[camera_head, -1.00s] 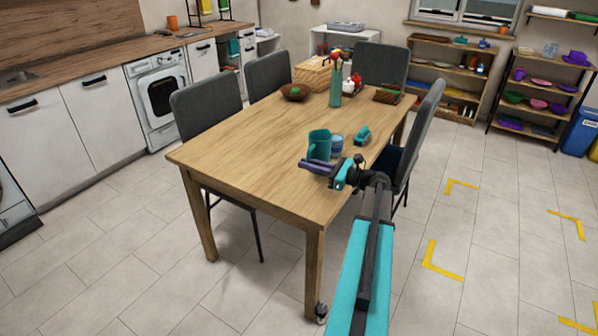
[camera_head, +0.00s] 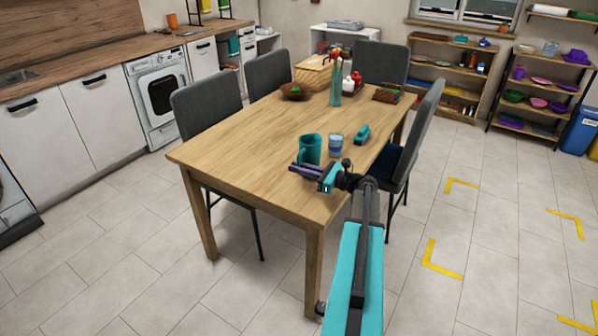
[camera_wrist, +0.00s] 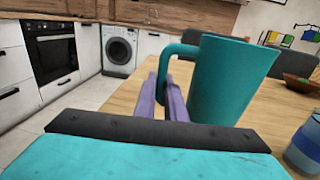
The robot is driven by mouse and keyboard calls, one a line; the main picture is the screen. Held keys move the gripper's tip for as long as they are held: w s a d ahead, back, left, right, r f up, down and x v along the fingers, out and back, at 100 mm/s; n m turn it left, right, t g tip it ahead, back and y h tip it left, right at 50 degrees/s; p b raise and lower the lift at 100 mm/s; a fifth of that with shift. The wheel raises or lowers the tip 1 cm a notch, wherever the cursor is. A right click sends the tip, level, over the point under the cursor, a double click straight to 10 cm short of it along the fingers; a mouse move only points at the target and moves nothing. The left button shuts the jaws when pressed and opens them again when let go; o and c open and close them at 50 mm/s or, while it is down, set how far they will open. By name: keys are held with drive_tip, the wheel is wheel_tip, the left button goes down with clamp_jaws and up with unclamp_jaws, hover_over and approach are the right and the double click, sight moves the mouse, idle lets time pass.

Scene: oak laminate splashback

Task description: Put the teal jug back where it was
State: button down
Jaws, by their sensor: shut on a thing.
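The teal jug (camera_head: 310,149) is upright over the near part of the wooden table (camera_head: 237,137). It also shows in the wrist view (camera_wrist: 222,80), with its handle towards the left. My gripper (camera_head: 303,170) has purple fingers, which also show in the wrist view (camera_wrist: 172,100). They are shut on the jug at its handle side. I cannot tell whether the jug's base touches the table.
A blue cup (camera_head: 336,145) stands close to the right of the jug, and a teal object (camera_head: 362,134) lies beyond it. A brown bowl (camera_head: 295,92), a teal vase (camera_head: 335,92) and a basket (camera_head: 313,73) stand farther back. The table's left part is clear.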

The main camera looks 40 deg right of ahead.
drive_tip(key=shift+f, duration=0.65)
drive_tip(key=c, duration=1.8)
unclamp_jaws()
drive_tip(key=shift+f, duration=0.15)
drive_tip(key=b+v, duration=0.1)
drive_tip(key=v, duration=1.1)
drive_tip(key=shift+r, duration=0.3)
